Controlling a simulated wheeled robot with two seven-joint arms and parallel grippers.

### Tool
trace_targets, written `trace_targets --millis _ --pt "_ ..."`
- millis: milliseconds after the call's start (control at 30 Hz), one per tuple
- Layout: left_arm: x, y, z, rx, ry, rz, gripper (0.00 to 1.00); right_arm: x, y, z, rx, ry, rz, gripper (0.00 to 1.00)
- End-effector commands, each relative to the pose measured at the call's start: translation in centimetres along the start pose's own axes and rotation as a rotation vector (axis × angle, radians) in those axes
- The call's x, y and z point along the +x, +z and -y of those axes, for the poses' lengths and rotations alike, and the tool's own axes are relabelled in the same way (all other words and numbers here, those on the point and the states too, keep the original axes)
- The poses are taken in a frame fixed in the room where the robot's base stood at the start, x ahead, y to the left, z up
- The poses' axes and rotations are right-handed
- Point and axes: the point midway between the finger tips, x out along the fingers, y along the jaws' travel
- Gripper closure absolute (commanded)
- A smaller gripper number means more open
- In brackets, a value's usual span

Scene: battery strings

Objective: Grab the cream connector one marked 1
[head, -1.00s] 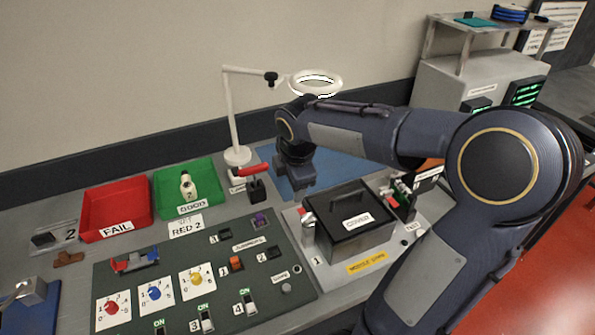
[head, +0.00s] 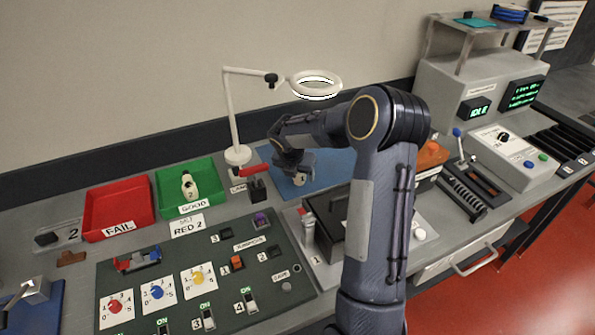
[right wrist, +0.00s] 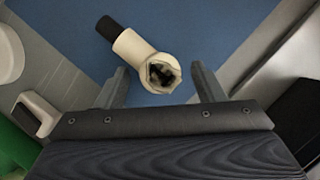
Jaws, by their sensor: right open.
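The cream connector one (head: 299,180) lies on the blue mat (head: 325,170), partly hidden by my right gripper (head: 297,168). In the right wrist view the cream connector (right wrist: 135,45) has a black end pointing up and left and a wide open socket with dark contacts inside. My right gripper is open there (right wrist: 160,84), its two fingers either side of the socket end, with a gap on each side. Most of the connector body lies beyond the fingertips. A similar cream connector marked 2 (head: 188,187) sits in the green GOOD tray (head: 211,176).
A white ring-lamp stand (head: 232,115) rises beside the mat, its ring above my right gripper. A red-handled black lever (head: 257,187) stands at the mat's left edge. The black COVER box (head: 330,235) is in front, partly behind my arm. A red FAIL tray (head: 117,208) is left.

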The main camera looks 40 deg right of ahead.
Motion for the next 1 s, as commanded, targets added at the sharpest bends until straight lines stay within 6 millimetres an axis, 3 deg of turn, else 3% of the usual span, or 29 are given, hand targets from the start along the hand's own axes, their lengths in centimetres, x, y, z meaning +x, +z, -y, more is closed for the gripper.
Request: trace_targets --millis 100,367,767,1000 --pt "-0.11 -0.06 -0.05 0.000 0.000 0.000 0.64 1.12 0.05 0.04 0.001 -0.001 0.000 0.38" --pt "-0.09 -0.05 -0.04 0.000 0.000 0.000 0.64 1.33 0.05 -0.01 0.001 0.001 0.001 0.38" --pt "-0.09 -0.05 -0.04 0.000 0.000 0.000 0.64 1.29 0.04 -0.01 0.001 0.001 0.001 0.90" --pt "-0.09 -0.05 -0.04 0.000 0.000 0.000 0.64 1.21 0.10 -0.03 0.002 0.002 0.002 0.91"
